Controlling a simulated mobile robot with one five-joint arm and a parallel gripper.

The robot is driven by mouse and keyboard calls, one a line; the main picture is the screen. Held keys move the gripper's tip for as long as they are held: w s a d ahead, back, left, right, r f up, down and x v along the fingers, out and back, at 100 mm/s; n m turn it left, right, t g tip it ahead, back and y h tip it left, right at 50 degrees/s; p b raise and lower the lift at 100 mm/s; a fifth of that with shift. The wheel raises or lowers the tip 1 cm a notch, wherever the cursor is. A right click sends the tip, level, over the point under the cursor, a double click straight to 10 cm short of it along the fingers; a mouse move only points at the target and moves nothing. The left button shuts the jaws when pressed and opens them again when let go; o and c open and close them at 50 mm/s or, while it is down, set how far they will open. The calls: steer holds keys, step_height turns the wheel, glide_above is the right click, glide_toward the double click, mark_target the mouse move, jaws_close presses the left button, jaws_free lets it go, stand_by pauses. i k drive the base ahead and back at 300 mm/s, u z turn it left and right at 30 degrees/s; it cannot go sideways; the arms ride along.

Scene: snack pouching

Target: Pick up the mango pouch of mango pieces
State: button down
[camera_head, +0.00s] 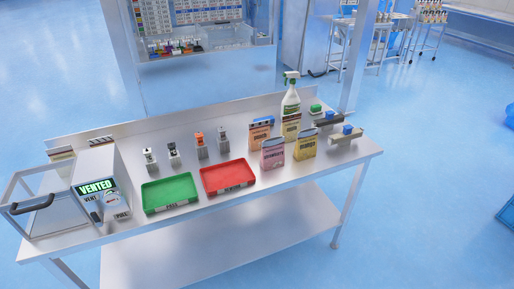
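The mango pouch (306,147) is a yellow, upright packet on the right part of the steel table (228,191). Its label appears to read "mango", and something blue shows at its top. Mango pieces cannot be made out at this size. A pink strawberry pouch (272,155) stands just to its left. My gripper is not in view.
An orange pouch (260,135), another yellowish pouch (290,130) and a spray bottle (290,97) stand behind. Grey blocks with a blue top (346,137) are to the right. Green (169,194) and red (228,178) trays lie left, beside a "VENTED" machine (97,188).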

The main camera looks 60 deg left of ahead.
mark_target(306, 146)
steer(key=u, duration=5.3)
steer(key=k, duration=1.2)
steer(key=z, duration=1.55)
steer(key=i, duration=0.25)
steer(key=z, duration=0.35)
